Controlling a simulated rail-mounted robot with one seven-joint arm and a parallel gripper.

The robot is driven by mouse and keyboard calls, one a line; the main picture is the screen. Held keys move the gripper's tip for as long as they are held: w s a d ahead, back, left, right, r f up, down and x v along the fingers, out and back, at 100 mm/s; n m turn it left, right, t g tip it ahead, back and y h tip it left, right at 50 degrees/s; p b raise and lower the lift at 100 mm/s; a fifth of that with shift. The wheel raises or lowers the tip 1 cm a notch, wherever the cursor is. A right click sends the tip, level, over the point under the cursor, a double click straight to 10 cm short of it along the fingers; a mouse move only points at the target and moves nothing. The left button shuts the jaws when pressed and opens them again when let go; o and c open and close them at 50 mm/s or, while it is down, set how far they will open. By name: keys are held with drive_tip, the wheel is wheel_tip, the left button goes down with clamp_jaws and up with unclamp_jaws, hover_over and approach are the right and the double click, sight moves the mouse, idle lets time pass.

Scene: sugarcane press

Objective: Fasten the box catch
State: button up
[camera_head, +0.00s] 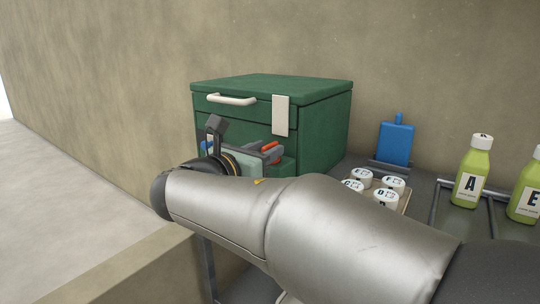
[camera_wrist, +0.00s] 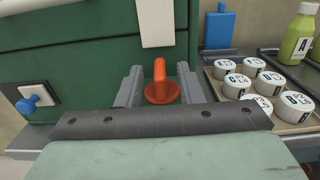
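The green box (camera_head: 330,125) stands against the wall with its lid down. A white catch strap (camera_head: 281,115) hangs from the lid's front edge over the front face; its lower part shows at the top of the wrist view (camera_wrist: 157,22). An orange peg with a round base (camera_wrist: 160,88) is below the strap; in the head view orange shows by my fingers (camera_head: 270,146). My gripper (camera_wrist: 160,86) is open, one finger on each side of the peg. I cannot tell if a finger touches it. My arm hides the box's lower front in the head view.
A white handle (camera_head: 232,99) is on the box front. A blue knob on a white plate (camera_wrist: 36,100) is at left. At right are a tray (camera_wrist: 297,127) of lettered white-lidded jars, a blue clipboard-shaped thing (camera_head: 396,143) and green bottles (camera_head: 472,172).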

drive_tip(key=shift+x, duration=1.2)
clamp_jaws()
